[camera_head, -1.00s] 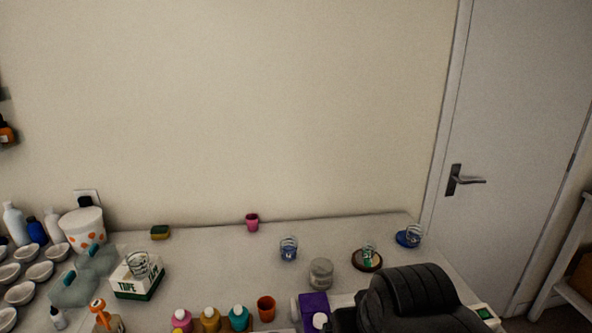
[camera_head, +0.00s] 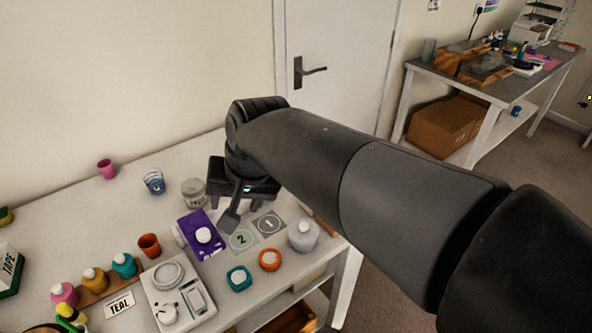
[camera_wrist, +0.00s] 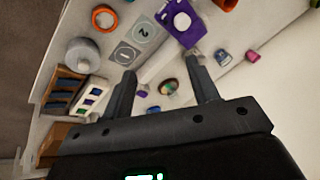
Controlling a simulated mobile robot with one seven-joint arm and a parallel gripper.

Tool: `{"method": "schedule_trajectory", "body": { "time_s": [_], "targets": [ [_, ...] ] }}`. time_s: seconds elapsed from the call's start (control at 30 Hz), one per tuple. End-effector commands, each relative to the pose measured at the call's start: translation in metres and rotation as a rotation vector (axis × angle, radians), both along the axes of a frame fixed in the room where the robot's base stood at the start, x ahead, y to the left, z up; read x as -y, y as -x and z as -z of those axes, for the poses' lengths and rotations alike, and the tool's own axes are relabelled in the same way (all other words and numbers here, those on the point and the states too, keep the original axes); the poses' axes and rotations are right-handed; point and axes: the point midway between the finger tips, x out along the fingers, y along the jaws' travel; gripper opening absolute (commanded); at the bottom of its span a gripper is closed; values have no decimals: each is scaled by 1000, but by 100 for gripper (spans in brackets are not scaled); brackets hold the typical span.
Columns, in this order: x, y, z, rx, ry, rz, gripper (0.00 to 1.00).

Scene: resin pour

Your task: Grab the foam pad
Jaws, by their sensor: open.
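The likeliest foam pad is a yellow-and-green sponge-like block (camera_head: 6,216) at the far left edge of the head view, partly cut off by the frame. I cannot make it out in the wrist view. My gripper (camera_head: 238,205) is over the right part of the table, far to the right of that block, near the number mats. In the wrist view my gripper (camera_wrist: 163,85) has its two fingers apart. Nothing is held between them; a round disc with a colourful top (camera_wrist: 167,88) shows beyond the gap.
Bare table lies behind the orange cup (camera_head: 149,246).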

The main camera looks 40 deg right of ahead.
Motion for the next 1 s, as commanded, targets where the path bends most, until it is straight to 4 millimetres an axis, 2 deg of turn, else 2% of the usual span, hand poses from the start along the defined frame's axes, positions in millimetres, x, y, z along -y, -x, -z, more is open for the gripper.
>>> {"method": "schedule_trajectory", "body": {
  "time_s": [0.03, 0.2, 0.5, 0.8, 1.0],
  "targets": [
    [10, -14, 1, -33, -61, 106, 55],
    [46, -54, 7, -137, -259, 508, 55],
    [126, -116, 32, -286, -503, 1248, 55],
    [216, -160, 66, -313, -634, 1996, 55],
    [262, -177, 82, -249, -678, 2385, 55]
  ]
}}
